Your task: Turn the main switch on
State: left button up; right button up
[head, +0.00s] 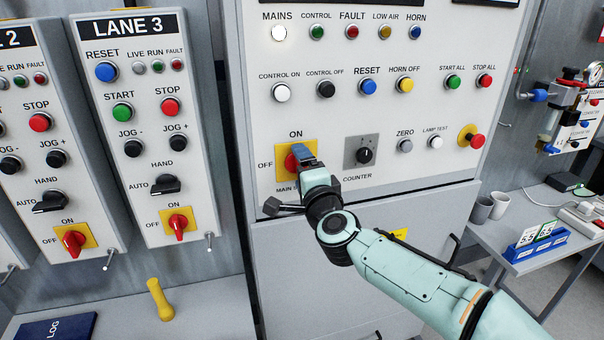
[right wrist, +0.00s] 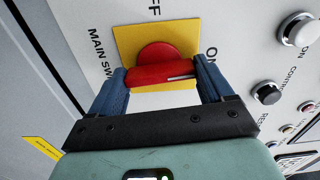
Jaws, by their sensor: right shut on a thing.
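The main switch is a red rotary handle (right wrist: 160,74) on a yellow plate (head: 282,153) low on the grey main panel, with ON printed above and OFF at the left. My right gripper (head: 303,158) covers most of the handle in the head view. In the right wrist view, its blue fingers (right wrist: 162,87) are shut on the handle, one at each end. The handle lies along the ON direction, with its white mark at the end nearest the ON label. The MAINS lamp (head: 279,33) looks bright white. My left gripper is not in view.
A black counter knob (head: 364,155) sits just right of the switch. A red button on a yellow disc (head: 477,140) is farther right. The Lane 3 box (head: 140,120) stands at the left. A yellow object (head: 159,300) and a blue log book (head: 57,327) lie on the ledge below.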

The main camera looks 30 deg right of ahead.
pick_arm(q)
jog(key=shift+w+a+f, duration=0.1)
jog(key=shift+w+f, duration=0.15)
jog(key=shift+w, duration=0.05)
pick_arm(e)
jog(key=shift+m, duration=0.4)
jog(key=o, duration=0.9)
jog(key=shift+o, duration=0.2)
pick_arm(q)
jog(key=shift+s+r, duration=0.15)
pick_arm(e)
jog(key=v, duration=1.3)
jog(key=shift+s, duration=0.25)
jog(key=shift+f, duration=0.1)
